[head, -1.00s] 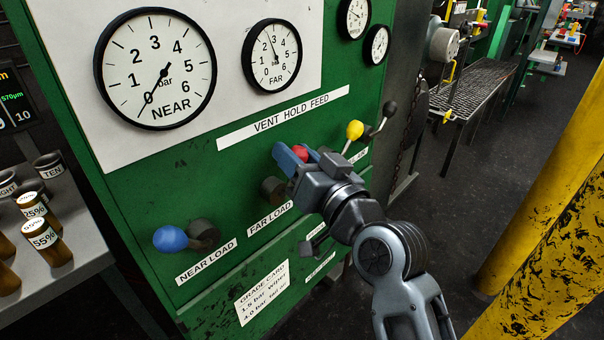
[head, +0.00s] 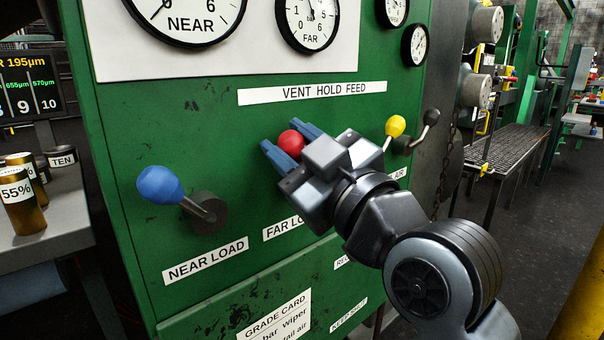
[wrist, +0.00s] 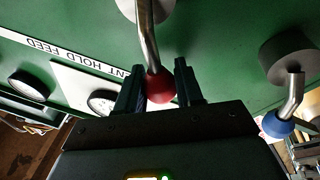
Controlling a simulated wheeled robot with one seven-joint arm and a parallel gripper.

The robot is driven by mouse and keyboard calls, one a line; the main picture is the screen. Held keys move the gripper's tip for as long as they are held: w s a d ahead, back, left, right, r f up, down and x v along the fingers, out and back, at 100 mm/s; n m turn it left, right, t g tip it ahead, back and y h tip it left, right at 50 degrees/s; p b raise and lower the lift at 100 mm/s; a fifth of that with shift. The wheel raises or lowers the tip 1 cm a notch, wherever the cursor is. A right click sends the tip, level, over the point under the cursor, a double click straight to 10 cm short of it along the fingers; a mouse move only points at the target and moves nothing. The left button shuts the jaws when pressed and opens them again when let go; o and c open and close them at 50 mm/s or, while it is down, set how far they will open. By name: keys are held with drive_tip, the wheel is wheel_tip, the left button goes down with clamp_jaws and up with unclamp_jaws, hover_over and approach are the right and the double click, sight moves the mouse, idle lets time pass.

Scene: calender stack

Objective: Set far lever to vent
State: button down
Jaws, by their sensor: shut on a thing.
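The far lever ends in a red knob (head: 291,143), below the VENT HOLD FEED strip (head: 312,92) in the head view. My gripper (head: 286,138) has its two blue fingers on either side of this knob and is shut on it. In the wrist view the red knob (wrist: 160,87) sits between the fingers, with its bent metal rod (wrist: 149,40) running up to a grey hub at the top edge. My gripper hides the far lever's hub and part of the FAR LOAD label (head: 283,227) in the head view. The FAR gauge (head: 308,22) needle points roughly upward.
The near lever's blue knob (head: 160,185) stands left of my gripper, above the NEAR LOAD label (head: 205,260). The green panel (head: 200,120) between blue and red knobs is clear.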

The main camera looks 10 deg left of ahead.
drive_tip(key=shift+s+a+f+n+g+b, duration=0.15)
drive_tip(key=shift+s+a+f+n+b, duration=0.1)
drive_tip(key=shift+n+b, duration=0.4)
drive_tip(key=shift+s+a+f+n+g+b, duration=0.1)
drive_tip(key=shift+s+f+n+g+b, duration=0.1)
drive_tip(key=shift+n+b, duration=0.45)
drive_tip(key=shift+s+y, duration=0.1)
drive_tip(key=shift+y, duration=0.3)
drive_tip(key=c, duration=0.8)
unclamp_jaws()
drive_tip(key=v, duration=0.7)
drive_tip(key=shift+s+d, duration=0.25)
drive_tip(key=shift+f, duration=0.1)
